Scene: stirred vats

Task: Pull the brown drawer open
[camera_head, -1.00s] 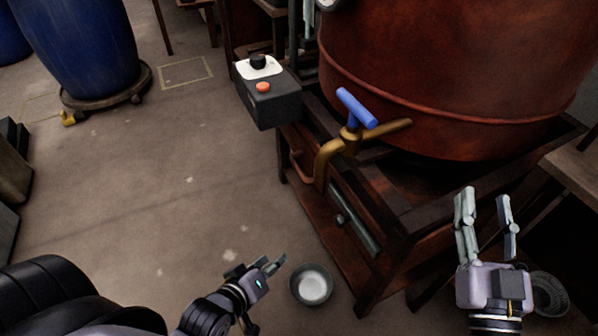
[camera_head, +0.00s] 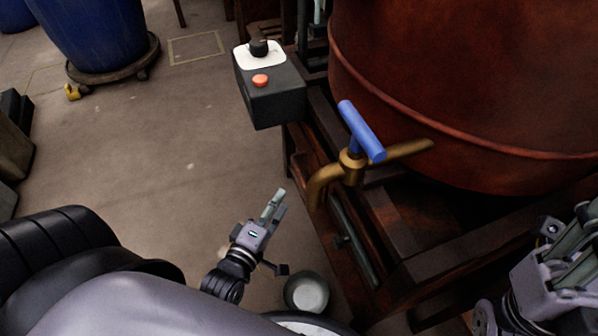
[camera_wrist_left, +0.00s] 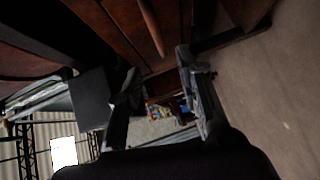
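The brown drawer front (camera_wrist_left: 122,32) shows in the left wrist view as dark reddish wood, with a brown bar handle (camera_wrist_left: 152,28) across it. In the head view, the tap and the dark stand make the drawer hard to pick out. My left gripper (camera_head: 276,202) is low beside the stand's left side, pointing up and toward it. Its two fingers (camera_wrist_left: 158,78) are apart in the wrist view, with nothing between them, and the handle lies beyond them. My right gripper (camera_head: 575,240) is at the right edge, partly cut off, with fingers seemingly spread and empty.
A brass tap with a blue handle (camera_head: 361,131) juts from the red vat (camera_head: 460,90) above the stand (camera_head: 420,265). A dark control box (camera_head: 272,98) sits at the stand's corner.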

